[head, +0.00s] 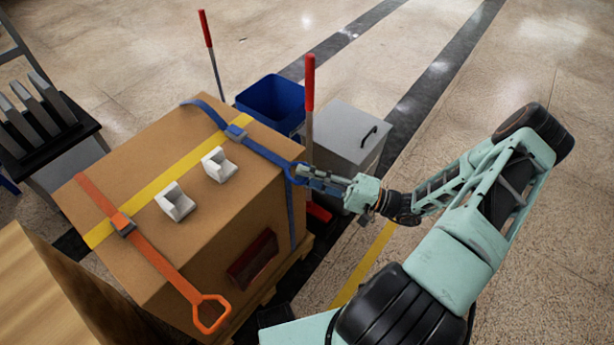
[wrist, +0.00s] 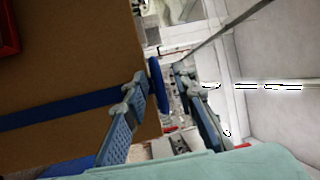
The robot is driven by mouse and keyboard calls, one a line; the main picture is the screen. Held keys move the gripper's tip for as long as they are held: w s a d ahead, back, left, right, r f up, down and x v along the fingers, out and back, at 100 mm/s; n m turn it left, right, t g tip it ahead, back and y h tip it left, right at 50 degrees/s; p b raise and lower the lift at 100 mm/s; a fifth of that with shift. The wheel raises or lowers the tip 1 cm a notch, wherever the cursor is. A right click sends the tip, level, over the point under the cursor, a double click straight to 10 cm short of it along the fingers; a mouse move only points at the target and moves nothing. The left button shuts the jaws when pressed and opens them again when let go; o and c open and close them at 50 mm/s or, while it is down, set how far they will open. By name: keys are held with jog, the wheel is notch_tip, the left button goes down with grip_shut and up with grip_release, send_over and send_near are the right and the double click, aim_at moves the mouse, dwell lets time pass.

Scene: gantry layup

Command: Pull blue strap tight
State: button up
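The blue strap (head: 262,151) runs over the top of a brown carton (head: 225,205) through a grey buckle (head: 235,132). Its blue pull loop (head: 291,174) hangs at the carton's right top edge. My gripper (head: 303,172) is at this loop, reaching in from the right. In the wrist view the loop (wrist: 157,85) stands edge-on between my two fingertips (wrist: 161,80). The fingers look apart, with a narrow gap on the right finger's side; contact on the left is unclear. The strap (wrist: 55,112) also shows there across the carton face.
An orange strap (head: 150,255) with its loop crosses the carton's near side. Two white corner pieces (head: 197,183) sit on top. A red-handled pole (head: 309,95), blue bin (head: 270,100) and grey box (head: 345,135) stand close behind my gripper. Floor at right is clear.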

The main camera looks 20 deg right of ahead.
jog(key=shift+c, duration=0.2)
grip_shut()
jog(key=s+d, duration=0.5)
jog(key=s, duration=0.1)
jog(key=shift+s, duration=0.25)
jog(key=shift+o, duration=0.2)
grip_release()
